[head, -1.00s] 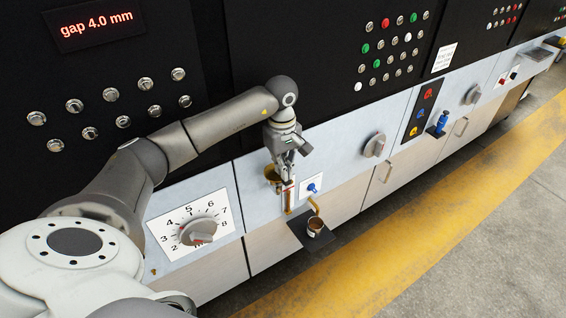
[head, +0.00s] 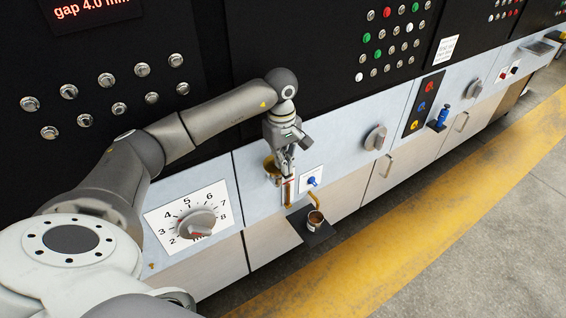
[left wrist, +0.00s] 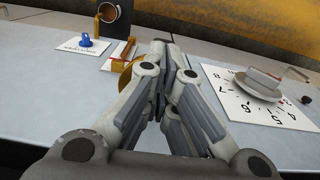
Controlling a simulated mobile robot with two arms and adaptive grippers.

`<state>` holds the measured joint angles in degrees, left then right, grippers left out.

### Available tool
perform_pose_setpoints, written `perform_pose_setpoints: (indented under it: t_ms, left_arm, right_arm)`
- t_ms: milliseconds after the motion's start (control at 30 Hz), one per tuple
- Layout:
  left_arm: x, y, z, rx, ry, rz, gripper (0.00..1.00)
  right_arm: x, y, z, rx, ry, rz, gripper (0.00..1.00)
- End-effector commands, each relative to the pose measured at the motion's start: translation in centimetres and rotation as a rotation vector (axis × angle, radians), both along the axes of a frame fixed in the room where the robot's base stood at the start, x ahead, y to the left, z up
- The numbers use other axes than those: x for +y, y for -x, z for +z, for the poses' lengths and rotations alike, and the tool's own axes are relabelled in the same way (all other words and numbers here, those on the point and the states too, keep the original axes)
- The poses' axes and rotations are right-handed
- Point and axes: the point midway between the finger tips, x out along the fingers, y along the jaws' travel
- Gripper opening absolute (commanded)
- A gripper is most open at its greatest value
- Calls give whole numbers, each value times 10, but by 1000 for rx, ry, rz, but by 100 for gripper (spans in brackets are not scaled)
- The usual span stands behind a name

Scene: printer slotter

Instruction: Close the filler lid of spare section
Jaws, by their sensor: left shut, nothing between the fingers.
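A round brass-coloured piece (head: 270,163), which looks like the filler with its lid, sits on the light panel beside my left gripper (head: 287,172). A vertical amber gauge (head: 288,192) is just below it. The gripper points down and is shut and empty, close beside the brass piece; I cannot tell whether they touch. In the left wrist view the brass piece (left wrist: 127,77) is mostly hidden behind the shut fingers (left wrist: 160,48). Whether the lid is open or closed is not clear. My right gripper is not in view.
A blue valve (head: 312,181) on a white plate and a cup (head: 315,219) on a black shelf (head: 321,234) are right of the gauge. A numbered dial (head: 197,223) is to the left. A grey knob (head: 376,138) is further right. Open floor lies in front.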

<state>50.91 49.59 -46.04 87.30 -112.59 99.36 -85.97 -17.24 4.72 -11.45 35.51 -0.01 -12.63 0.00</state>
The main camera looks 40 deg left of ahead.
Motion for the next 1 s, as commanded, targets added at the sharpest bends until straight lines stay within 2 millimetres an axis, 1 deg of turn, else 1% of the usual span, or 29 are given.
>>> perform_pose_setpoints:
  t_ms: [33,167,467,667,767,1000]
  left_arm:
    - [-3,5,-9,19,1,-7,0]
    - [-3,5,-8,21,0,-7,0]
    - [-3,5,5,20,0,-7,0]
    - [-2,3,14,14,0,-6,0]
    - [-1,2,27,11,1,-5,0]
    - [1,0,78,13,0,-6,0]
  right_arm:
    - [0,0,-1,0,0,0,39]
    - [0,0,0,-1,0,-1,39]
    - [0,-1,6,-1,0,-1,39]
    - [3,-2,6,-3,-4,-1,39]
    - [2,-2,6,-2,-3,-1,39]
    - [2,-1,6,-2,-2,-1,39]
